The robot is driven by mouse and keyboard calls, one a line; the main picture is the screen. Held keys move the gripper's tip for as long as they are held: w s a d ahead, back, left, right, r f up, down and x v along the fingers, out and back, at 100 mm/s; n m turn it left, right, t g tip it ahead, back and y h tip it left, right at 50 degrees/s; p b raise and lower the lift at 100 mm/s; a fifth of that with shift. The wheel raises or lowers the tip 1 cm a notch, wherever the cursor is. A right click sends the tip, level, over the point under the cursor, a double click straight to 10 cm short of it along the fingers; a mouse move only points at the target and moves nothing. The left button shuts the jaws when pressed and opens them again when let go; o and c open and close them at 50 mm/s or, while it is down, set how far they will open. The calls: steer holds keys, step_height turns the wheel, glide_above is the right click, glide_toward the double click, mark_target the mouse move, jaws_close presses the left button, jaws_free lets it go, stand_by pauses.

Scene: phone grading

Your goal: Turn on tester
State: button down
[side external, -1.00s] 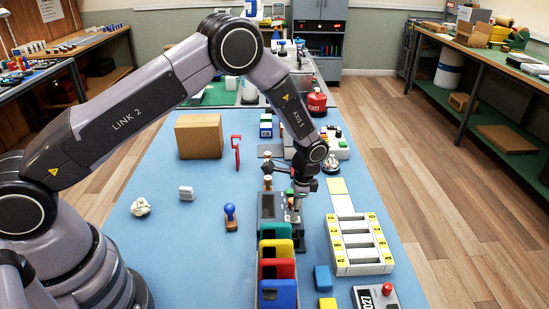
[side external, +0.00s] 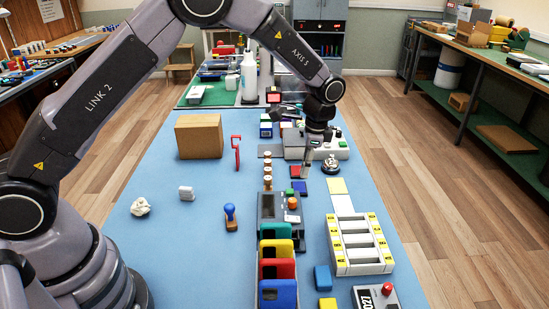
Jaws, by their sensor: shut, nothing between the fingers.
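What looks like the tester, a dark grey unit (side external: 279,212), lies on the blue mat behind the coloured bins. It has a dark screen on its left and a green button (side external: 291,193), an orange button (side external: 292,204) and a white piece on its right. I cannot tell from the screen whether it is on. My gripper (side external: 305,174) is shut and empty, beyond the unit, above the area of a small red pad (side external: 296,171) and a blue pad (side external: 300,188). It is clear of the buttons.
Green, yellow, red and blue bins (side external: 278,293) stand in front of the unit. A white slotted rack (side external: 358,245) is at the right. A cardboard box (side external: 199,136), red stand (side external: 237,152) and blue-topped stamp (side external: 230,216) are at the left. The mat's left middle is mostly free.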

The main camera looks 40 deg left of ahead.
mark_target(287, 218)
steer(key=shift+r, duration=0.25)
steer(key=shift+s+a+r, duration=0.1)
steer(key=shift+s+a, duration=0.35)
steer(key=shift+a, duration=0.05)
steer(key=f, duration=0.4)
steer(key=s+a+f, duration=0.1)
steer(key=f, duration=0.9)
steer(key=shift+s+a, duration=0.15)
steer(key=shift+s, duration=0.05)
